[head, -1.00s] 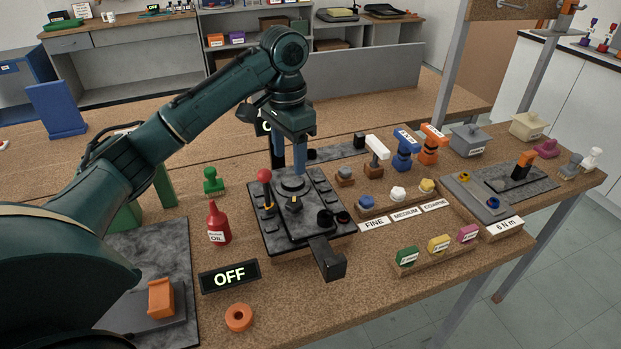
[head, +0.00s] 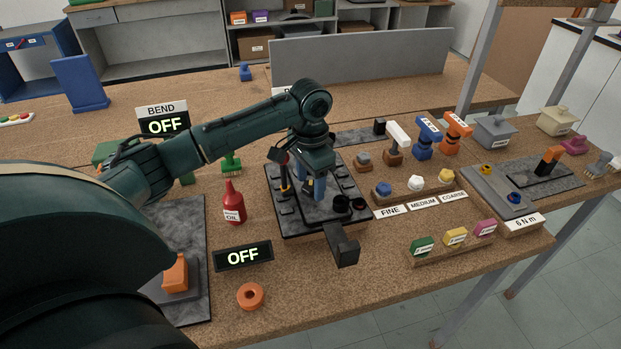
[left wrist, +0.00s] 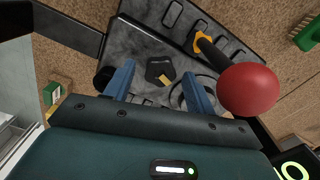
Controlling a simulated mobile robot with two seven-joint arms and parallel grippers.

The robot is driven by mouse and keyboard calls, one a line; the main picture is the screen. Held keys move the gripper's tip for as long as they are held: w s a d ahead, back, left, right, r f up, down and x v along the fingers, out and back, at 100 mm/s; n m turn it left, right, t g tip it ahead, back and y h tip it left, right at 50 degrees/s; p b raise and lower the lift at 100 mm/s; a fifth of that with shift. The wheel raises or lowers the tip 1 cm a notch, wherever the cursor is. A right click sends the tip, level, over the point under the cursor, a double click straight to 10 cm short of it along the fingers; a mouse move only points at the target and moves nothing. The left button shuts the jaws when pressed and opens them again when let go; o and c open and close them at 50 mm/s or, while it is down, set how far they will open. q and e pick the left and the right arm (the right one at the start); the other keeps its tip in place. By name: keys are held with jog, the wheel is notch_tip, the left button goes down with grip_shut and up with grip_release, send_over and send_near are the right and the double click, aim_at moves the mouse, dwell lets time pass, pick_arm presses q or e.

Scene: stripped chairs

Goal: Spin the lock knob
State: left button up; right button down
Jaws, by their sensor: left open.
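A dark, angular knob (left wrist: 160,71) with a yellow pointer sits on the black-and-grey machine (left wrist: 140,42) in the left wrist view; I take it for the lock knob. My left gripper (left wrist: 158,86) is open, with one blue finger on each side of the knob. I cannot tell whether the fingers touch it. In the head view the left gripper (head: 306,190) points down over the machine (head: 333,217) and hides the knob. A red ball lever (left wrist: 248,90) stands close beside the right-hand finger in the wrist view. My right gripper is not in view.
A red oil bottle (head: 233,204) and an OFF display (head: 243,256) stand left of the machine. A black block (head: 343,246) juts from its front. Several small knobs and labelled blocks lie to the right. The front table strip is mostly clear.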

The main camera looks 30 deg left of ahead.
pick_arm(q)
jog(key=shift+f, duration=0.15)
jog(key=shift+c, duration=0.2)
jog(key=c, duration=0.9)
jog(key=shift+c, duration=0.2)
